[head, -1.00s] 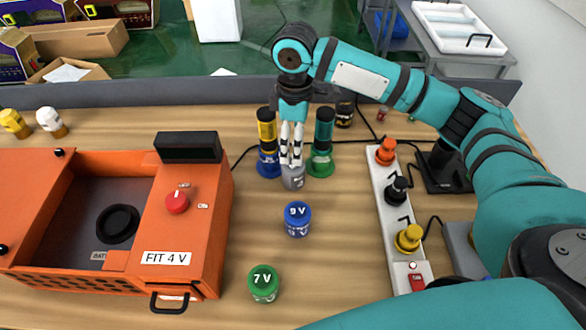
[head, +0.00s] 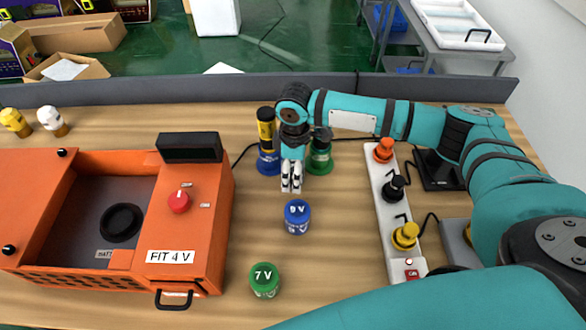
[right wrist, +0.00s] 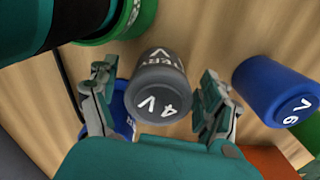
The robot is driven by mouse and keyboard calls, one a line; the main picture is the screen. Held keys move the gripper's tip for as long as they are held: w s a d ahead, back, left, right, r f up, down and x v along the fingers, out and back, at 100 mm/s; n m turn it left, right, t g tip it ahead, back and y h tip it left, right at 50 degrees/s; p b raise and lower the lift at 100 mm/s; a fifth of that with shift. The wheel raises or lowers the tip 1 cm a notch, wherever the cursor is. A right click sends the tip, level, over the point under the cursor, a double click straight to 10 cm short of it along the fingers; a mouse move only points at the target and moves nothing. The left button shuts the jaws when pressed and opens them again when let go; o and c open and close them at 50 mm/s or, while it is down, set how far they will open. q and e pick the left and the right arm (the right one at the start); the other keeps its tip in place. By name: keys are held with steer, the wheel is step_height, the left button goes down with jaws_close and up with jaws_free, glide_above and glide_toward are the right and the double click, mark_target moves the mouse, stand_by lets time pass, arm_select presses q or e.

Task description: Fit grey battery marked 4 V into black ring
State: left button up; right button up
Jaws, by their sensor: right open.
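The grey battery marked 4 V (right wrist: 158,92) stands on the table in the right wrist view, between the parted fingers of my right gripper (right wrist: 157,100). The fingers are open, with a gap visible on each side. In the head view my right gripper (head: 291,178) points down at the table and hides the grey battery. The black ring (head: 121,222) lies on the floor of the open orange box (head: 200,237), whose label reads FIT 4 V. The ring looks empty. My left gripper is not in view.
A blue 9 V battery (head: 297,217) and a green 7 V battery (head: 264,281) stand nearer the front. Blue (head: 268,163) and green (head: 319,158) holders flank the gripper at the back. A white power strip (head: 394,215) stands to the right.

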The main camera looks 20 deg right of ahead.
steer(key=shift+r, duration=0.15)
jaws_close()
stand_by(0.4)
